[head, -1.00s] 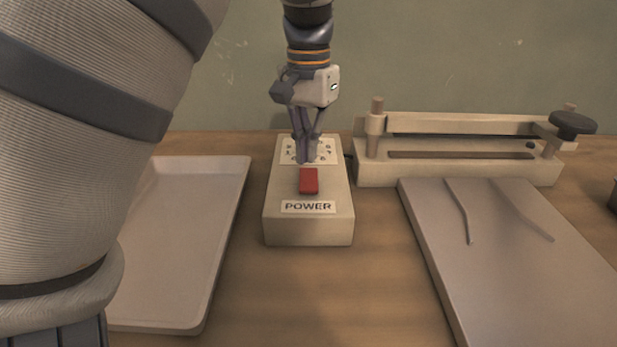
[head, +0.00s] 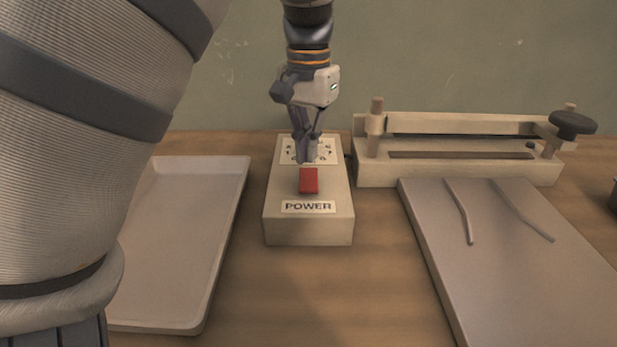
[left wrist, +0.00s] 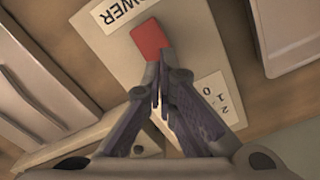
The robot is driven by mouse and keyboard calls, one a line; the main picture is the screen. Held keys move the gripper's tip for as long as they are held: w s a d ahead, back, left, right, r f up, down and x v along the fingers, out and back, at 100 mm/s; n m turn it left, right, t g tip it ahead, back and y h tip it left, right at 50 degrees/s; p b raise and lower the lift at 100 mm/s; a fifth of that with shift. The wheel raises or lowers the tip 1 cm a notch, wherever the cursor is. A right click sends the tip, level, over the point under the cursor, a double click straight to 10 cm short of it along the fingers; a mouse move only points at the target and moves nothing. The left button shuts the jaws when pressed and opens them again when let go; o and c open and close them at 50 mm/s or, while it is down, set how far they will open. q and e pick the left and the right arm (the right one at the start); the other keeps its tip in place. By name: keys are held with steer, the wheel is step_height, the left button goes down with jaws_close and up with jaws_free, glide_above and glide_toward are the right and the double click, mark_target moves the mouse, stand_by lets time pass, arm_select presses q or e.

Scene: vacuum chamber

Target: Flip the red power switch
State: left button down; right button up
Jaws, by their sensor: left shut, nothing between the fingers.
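The red power switch (head: 309,181) sits on top of a beige box (head: 308,233), between a dial plate at the back and a POWER label (head: 308,207) at the front. It also shows in the left wrist view (left wrist: 150,38). My left gripper (head: 306,161) points down over the box, at the far edge of the switch. Its fingers are shut with nothing between them. In the left wrist view the fingertips (left wrist: 158,75) overlap the switch's near end, and I cannot tell whether they touch it. My right gripper is not in view.
A pale empty tray (head: 186,243) lies left of the box. At the right stand a clamp-like bar device (head: 458,172) and a flat board (head: 500,260) with two thin bent strips. Bare wooden table shows in front of the box.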

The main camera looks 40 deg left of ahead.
mark_target(309, 173)
arm_select(q)
steer(key=shift+f, duration=1.7)
stand_by(0.6)
steer(key=shift+r, duration=3.5)
